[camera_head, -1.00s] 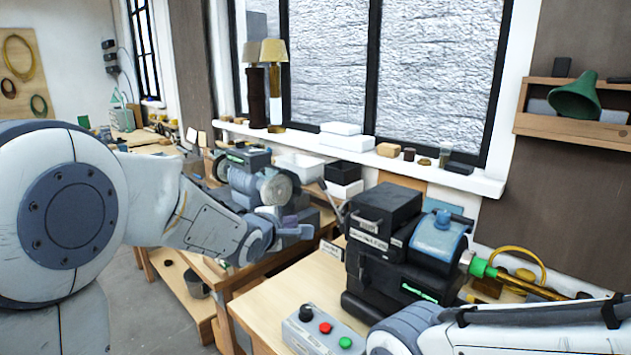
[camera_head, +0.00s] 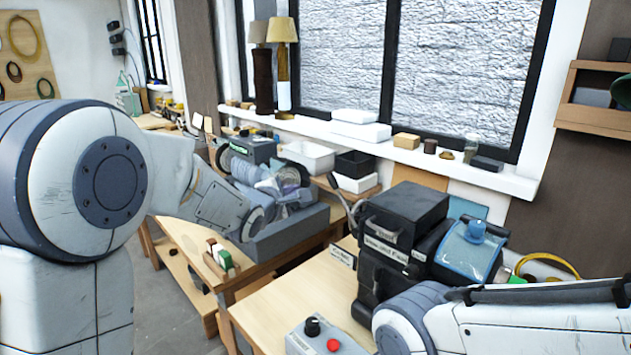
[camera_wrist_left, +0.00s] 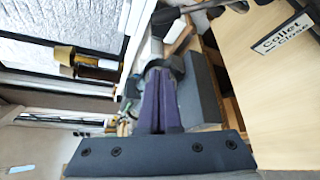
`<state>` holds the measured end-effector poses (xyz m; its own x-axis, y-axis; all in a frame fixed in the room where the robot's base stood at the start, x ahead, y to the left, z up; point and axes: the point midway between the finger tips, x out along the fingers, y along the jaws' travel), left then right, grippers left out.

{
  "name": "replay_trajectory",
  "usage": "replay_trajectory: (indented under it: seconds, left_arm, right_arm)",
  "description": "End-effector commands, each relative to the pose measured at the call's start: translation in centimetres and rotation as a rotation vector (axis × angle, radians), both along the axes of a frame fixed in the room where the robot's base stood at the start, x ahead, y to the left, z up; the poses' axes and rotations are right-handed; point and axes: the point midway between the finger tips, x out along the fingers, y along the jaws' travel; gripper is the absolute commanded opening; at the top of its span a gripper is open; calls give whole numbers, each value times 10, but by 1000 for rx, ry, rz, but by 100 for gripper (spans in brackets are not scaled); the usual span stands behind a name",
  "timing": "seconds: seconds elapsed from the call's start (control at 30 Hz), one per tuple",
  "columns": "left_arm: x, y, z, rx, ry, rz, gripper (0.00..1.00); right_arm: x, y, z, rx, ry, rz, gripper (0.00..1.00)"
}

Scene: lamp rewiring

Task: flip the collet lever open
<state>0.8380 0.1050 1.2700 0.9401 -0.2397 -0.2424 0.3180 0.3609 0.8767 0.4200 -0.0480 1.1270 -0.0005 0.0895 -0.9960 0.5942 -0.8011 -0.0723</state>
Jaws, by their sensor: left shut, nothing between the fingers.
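The collet lever (camera_head: 343,203) is a thin grey bar with a dark knob, at the left side of the black machine (camera_head: 402,215) in the head view. It leans up and to the left. A "Collet Close" label (camera_head: 342,256) lies below it and also shows in the left wrist view (camera_wrist_left: 285,34). My left gripper (camera_head: 298,196) is left of the lever, apart from it in the picture. Its purple fingers (camera_wrist_left: 156,75) are shut together and empty in the left wrist view. My right gripper is out of view.
A control box (camera_head: 325,338) with a black knob and a red button sits on the front bench (camera_head: 268,312). Small bins (camera_head: 355,170) and grey equipment stand behind my left gripper. My right forearm covers the machine's lower right.

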Motion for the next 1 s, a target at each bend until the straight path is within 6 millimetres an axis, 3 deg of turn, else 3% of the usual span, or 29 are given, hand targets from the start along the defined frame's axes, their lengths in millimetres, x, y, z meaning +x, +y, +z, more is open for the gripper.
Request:
replay_trajectory:
  seconds: [0.17,0.63,0.8,1.0]
  left_arm:
    - [14,-4,-3,1,2,0,0]
    - [96,-22,-23,0,3,3,0]
    - [81,-43,-7,-1,0,2,0]
    - [76,-51,-5,1,1,4,0]
  right_arm:
    - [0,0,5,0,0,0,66]
    - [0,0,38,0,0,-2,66]
    - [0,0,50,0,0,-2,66]
    - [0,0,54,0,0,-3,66]
